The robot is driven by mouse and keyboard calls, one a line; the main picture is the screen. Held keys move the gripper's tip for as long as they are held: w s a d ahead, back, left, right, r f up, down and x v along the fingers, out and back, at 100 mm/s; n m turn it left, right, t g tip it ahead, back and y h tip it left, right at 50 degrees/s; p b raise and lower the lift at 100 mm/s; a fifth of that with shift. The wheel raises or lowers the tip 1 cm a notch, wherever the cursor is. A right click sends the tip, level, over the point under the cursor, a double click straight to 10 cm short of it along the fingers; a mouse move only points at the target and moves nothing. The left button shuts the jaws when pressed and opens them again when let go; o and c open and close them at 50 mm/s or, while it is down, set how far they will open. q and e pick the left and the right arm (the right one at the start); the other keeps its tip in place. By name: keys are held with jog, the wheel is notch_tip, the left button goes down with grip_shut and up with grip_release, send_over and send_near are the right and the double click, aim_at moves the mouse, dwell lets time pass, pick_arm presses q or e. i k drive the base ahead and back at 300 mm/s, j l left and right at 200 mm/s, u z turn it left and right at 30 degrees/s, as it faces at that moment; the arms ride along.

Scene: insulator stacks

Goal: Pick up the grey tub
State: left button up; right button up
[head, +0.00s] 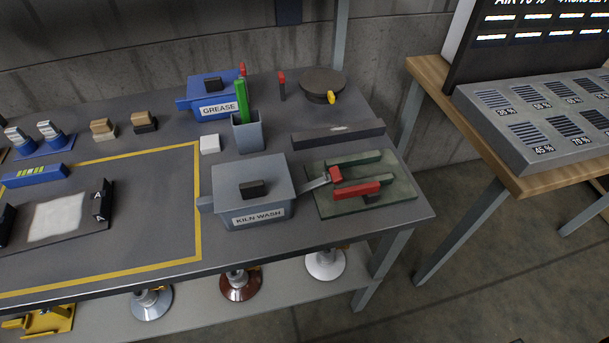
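The grey tub (251,199) stands upright on the dark workbench, right of the yellow outline. It has a lid with a dark block handle (252,189) and a label reading KILN WASH on its front. A lug sticks out on its left side, and a grey handle at its upper right reaches toward a red block (336,175); I cannot tell whether they touch. Neither of my grippers is in view.
Close behind the tub are a grey cup (248,136) with a green item and a white block (209,144). A green board (380,202) with red parts lies right of it. A blue GREASE tub (197,87) stands farther back. The yellow-outlined area (150,215) has free room.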

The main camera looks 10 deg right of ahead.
aim_at(268, 214)
jog(key=k, duration=1)
